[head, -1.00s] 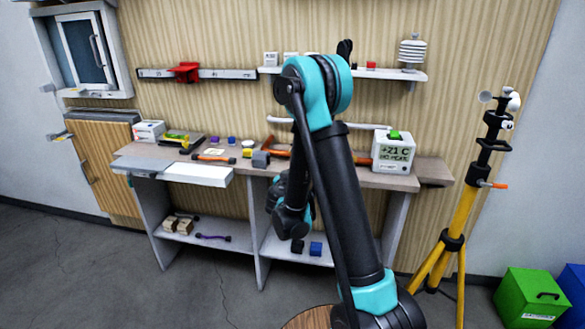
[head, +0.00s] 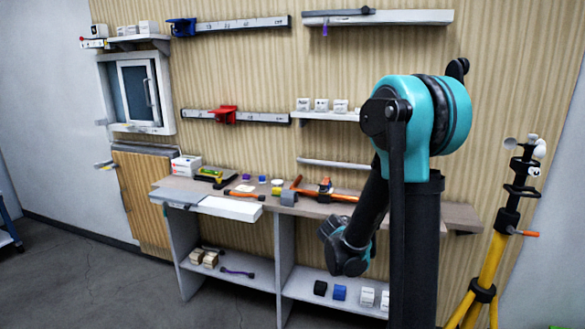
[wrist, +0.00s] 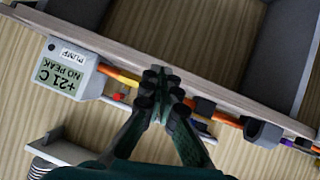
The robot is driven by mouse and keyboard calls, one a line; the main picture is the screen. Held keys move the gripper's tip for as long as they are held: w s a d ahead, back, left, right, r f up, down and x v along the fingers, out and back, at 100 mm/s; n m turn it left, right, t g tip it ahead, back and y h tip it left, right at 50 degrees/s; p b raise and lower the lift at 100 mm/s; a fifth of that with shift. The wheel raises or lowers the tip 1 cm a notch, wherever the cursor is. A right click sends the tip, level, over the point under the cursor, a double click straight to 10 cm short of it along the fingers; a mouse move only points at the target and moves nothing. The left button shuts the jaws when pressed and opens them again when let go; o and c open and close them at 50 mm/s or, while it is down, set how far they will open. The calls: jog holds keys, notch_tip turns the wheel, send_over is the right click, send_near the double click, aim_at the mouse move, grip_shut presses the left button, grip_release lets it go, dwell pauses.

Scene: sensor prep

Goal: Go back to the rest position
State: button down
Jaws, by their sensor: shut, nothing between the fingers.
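My gripper (wrist: 162,75) shows in the wrist view with its two dark fingers together at the tips and nothing between them. The wrist view is upside down. The fingertips appear against the edge of the workbench; whether they touch it I cannot tell. In the head view my teal and black arm stands at right of centre, bent at a high elbow. Its lower end hangs in front of the bench, and the fingers cannot be made out there.
The workbench top (head: 228,207) carries several tools and small blocks. A grey display box (wrist: 71,70) reading +21 C shows in the wrist view; my arm hides it in the head view. A yellow tripod (head: 490,265) stands at right. Wall shelves (head: 385,18) hang above. Floor at left is open.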

jog(key=s+a+f+n+g+y, duration=0.1)
jog(key=s+f+g+y, duration=0.1)
jog(key=s, duration=1.2)
jog(key=s+a+f+n+g+y, duration=0.1)
jog(key=s+f+n+g+y, duration=0.1)
jog(key=s, duration=1.2)
jog(key=shift+s+a+f+g+y, duration=0.15)
jog(key=shift+a+f+g+y, duration=0.1)
jog(key=shift+f+g+y, duration=0.75)
